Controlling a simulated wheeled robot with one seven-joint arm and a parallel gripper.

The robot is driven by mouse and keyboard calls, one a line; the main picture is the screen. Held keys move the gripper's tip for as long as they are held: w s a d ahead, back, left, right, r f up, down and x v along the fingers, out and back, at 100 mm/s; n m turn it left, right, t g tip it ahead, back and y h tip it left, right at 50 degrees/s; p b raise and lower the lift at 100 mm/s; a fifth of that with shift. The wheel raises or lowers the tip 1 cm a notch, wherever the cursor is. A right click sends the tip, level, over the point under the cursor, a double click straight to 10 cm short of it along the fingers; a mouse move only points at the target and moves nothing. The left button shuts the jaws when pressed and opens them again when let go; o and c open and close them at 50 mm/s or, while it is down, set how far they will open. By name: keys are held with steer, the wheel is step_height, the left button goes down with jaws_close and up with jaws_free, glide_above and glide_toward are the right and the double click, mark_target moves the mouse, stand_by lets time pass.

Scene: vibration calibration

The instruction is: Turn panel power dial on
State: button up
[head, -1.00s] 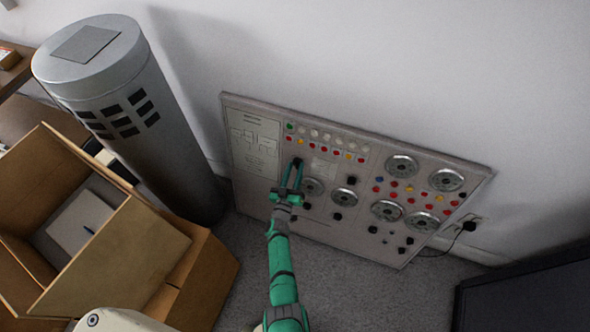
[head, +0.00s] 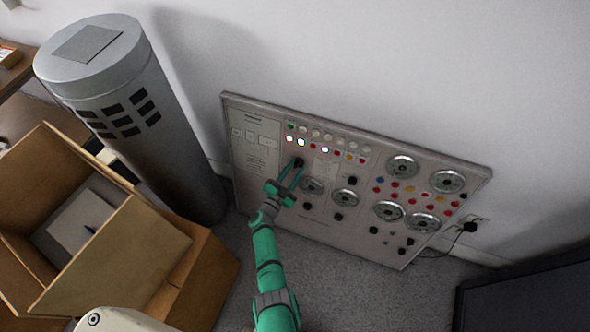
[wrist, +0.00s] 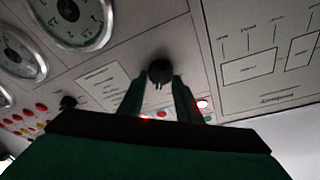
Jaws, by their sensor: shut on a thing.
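The grey control panel (head: 340,232) leans against the wall, with dials, gauges and rows of coloured lights. A small black dial (head: 299,161) sits on its upper left part, below the light rows; it also shows in the wrist view (wrist: 160,70). My green gripper (head: 294,169) reaches the dial from below, and its two fingers are shut on the dial's sides. Some lights (head: 296,140) in the row above the dial glow red and white. The fingertips partly cover the dial's edges.
A tall grey cylinder (head: 150,130) stands left of the panel. An open cardboard box (head: 130,255) is at the lower left. A dark screen-like object (head: 530,295) is at the lower right. A black plug and cord (head: 468,227) are right of the panel. Carpet lies open before the panel.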

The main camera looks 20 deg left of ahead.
steer(key=shift+m+g+h, duration=0.3)
steer(key=shift+m+h, duration=0.1)
steer(key=shift+m, duration=1)
steer(key=shift+d, duration=0.1)
steer(key=o, duration=1)
steer(key=shift+s, duration=0.1)
steer(key=shift+s+a, duration=0.2)
steer(key=shift+s, duration=0.1)
steer(key=v, duration=1)
